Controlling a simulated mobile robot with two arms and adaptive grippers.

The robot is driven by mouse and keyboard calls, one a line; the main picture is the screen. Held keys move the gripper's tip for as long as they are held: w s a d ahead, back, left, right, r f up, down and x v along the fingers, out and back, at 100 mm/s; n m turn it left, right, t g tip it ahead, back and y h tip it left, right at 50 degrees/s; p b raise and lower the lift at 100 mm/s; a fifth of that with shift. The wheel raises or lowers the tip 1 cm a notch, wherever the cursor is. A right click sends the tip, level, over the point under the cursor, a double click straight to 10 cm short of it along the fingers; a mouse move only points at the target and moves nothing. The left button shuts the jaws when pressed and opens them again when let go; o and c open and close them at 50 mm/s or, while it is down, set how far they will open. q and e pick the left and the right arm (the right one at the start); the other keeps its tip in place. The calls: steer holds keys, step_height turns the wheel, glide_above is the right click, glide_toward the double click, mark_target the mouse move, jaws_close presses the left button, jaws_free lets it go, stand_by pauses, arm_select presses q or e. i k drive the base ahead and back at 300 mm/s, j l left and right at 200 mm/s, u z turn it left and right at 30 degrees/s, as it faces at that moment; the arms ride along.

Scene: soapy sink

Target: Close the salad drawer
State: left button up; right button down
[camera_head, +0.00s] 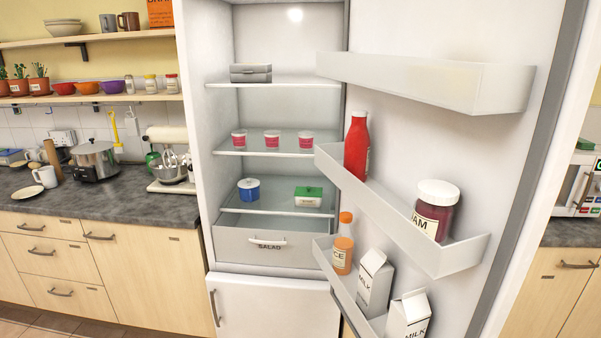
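The salad drawer (235,246) is the pale grey box at the bottom of the fridge (200,140), with a "SALAD" label and a white handle (267,240). Its front stands forward of the shelf above, and a dark gap shows over its top edge, so it looks partly pulled out. The door bins partly cover its right end. The fridge door (500,60) stands wide open to the right. Neither of my grippers shows in the head view.
Door bins hold a red bottle (356,147), a jam jar (436,209), a juice bottle (343,246) and milk cartons (374,282). The lowest bin (322,250) is close to the drawer's right side. Shelves above hold pots and boxes. A counter (120,208) stands at the left.

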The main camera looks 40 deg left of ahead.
mark_target(285, 242)
steer(key=u, duration=1.45)
steer(key=i+j+z, duration=0.25)
steer(key=i, duration=0.15)
steer(key=i+j+z, duration=0.25)
steer(key=i+l, duration=0.1)
steer(key=i, duration=0.05)
